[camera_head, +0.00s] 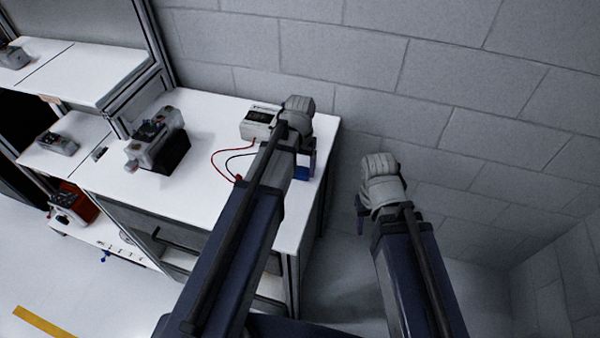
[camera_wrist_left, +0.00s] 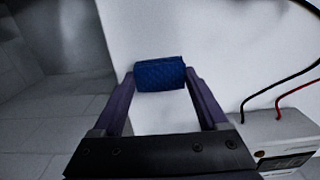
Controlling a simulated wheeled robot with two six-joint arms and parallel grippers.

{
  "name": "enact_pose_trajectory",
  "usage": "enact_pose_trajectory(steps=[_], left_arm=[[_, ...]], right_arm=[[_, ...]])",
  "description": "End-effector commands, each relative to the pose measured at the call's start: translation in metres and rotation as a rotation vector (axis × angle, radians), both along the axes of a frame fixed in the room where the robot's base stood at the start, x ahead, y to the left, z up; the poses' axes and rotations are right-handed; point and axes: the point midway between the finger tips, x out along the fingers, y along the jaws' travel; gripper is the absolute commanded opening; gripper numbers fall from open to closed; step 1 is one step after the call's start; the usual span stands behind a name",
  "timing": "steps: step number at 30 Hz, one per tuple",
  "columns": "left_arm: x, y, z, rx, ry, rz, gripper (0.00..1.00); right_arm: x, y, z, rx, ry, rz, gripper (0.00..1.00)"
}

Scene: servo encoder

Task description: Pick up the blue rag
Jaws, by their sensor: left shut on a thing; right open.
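The blue rag (camera_wrist_left: 160,72) is a small, dark blue, folded bundle in the upper middle of the left wrist view. The fingers of my left gripper (camera_wrist_left: 160,80) are shut on it, one on each side. The white tabletop (camera_wrist_left: 215,40) is behind it; I cannot tell whether the rag touches the table. In the head view my left forearm hides most of that gripper, and a small blue patch shows beside it near the table's right edge. My right gripper (camera_head: 362,221) is open and empty, off the table to the right.
A pale meter box (camera_head: 258,122) with red and black leads stands at the back of the white table (camera_head: 215,195). A grey and black device (camera_head: 158,143) stands further left. A block wall (camera_head: 350,60) is behind. Open floor lies right of the table.

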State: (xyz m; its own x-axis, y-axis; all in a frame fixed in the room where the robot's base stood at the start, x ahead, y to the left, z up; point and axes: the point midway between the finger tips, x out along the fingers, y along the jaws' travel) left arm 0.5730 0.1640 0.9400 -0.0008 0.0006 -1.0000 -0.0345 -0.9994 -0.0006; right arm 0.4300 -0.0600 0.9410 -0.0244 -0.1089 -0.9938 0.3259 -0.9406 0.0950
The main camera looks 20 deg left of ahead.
Motion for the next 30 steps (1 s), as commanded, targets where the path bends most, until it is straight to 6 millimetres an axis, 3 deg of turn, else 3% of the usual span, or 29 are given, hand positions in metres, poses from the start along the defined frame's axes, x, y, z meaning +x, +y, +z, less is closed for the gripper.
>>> enact_pose_trajectory(steps=[4, 14, 20, 30], left_arm=[[0.000, 0.000, 0.000, 0.000, 0.000, 0.000, 0.16], [0.000, 0.000, 0.007, 0.000, 0.000, 0.000, 0.15], [0.000, 0.000, 0.027, 0.000, 0.000, 0.000, 0.15], [0.000, 0.000, 0.080, 0.000, -0.001, 0.000, 0.15]], right_arm=[[0.000, 0.000, 0.000, 0.000, 0.000, 0.000, 0.50], [0.000, 0.000, 0.007, 0.000, 0.000, 0.000, 0.50], [0.000, 0.000, 0.027, 0.000, 0.000, 0.000, 0.50], [0.000, 0.000, 0.079, 0.000, 0.000, 0.002, 0.50]])
